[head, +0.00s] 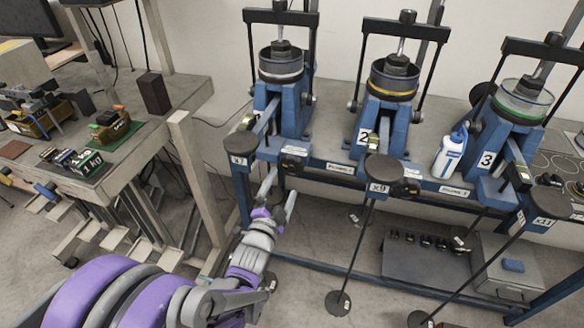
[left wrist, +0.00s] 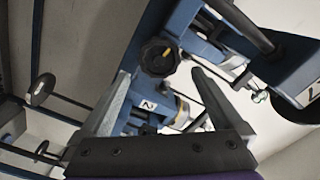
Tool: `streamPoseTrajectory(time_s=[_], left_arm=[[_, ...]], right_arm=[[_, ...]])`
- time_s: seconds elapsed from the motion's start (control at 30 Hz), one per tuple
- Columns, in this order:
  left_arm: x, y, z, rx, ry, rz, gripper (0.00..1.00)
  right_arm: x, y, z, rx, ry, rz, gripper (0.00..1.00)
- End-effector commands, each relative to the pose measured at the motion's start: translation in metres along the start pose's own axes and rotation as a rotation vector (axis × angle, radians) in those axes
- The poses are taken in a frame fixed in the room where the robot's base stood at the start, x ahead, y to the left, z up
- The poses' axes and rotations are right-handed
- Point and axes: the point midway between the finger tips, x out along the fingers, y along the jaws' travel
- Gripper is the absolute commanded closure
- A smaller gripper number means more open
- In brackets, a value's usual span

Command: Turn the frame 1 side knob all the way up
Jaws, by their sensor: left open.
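The leftmost blue lever frame, frame 1 (head: 290,112), stands left of the frame labelled 2. A dark round side knob (head: 292,162) sits low on its front. In the left wrist view a black lobed knob with a yellow mark (left wrist: 160,57) shows in the gap between the fingertips and beyond them. It appears to be the same knob. My left gripper (head: 280,190) is open and empty, just below the knob and apart from it in the head view. It shows in the left wrist view (left wrist: 160,73) with both fingers spread. My right gripper is not in view.
Frame 2 (head: 385,112) and frame 3 (head: 500,125) stand to the right, with a white bottle (head: 449,155) between them. A round x7 disc (head: 240,143) is close left of the knob. A hanging rod (head: 355,245) stands right of my arm.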

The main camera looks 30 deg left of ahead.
Motion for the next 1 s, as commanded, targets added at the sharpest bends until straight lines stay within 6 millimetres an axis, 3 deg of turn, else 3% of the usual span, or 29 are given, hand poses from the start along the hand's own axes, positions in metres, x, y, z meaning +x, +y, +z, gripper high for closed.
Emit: streamPoseTrajectory(time_s=[0.6,1.0], left_arm=[[0.089,0.000,-0.001,-0.003,0.000,0.002,0.02],[0.086,0.001,-0.001,-0.003,-0.001,0.003,0.74]], right_arm=[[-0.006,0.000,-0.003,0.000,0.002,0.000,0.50],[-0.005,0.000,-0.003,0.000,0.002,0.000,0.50]])
